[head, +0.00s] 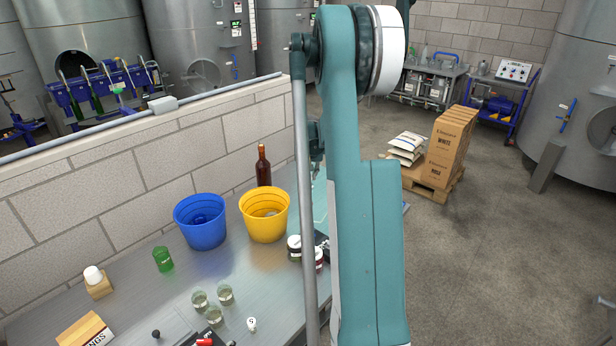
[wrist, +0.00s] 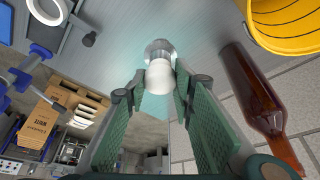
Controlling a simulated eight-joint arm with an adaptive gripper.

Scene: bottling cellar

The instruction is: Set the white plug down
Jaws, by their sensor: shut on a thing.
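The white plug (wrist: 158,77) is between the fingertips of my gripper (wrist: 159,88) in the wrist view. The green-padded fingers are shut on it from both sides. A greyish, shiny rounded part shows just beyond the plug; I cannot tell whether it belongs to the plug or lies on the bench. The steel bench top (wrist: 150,22) is beyond the plug, and I cannot tell whether the plug touches it. In the head view my arm hides the gripper and the held plug.
A brown bottle (wrist: 250,88) and a yellow bucket (wrist: 285,30) are right of the gripper in the wrist view. In the head view a blue bucket (head: 200,235), a green cup (head: 162,259), several glasses and a white-topped wooden block (head: 99,288) stand on the bench.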

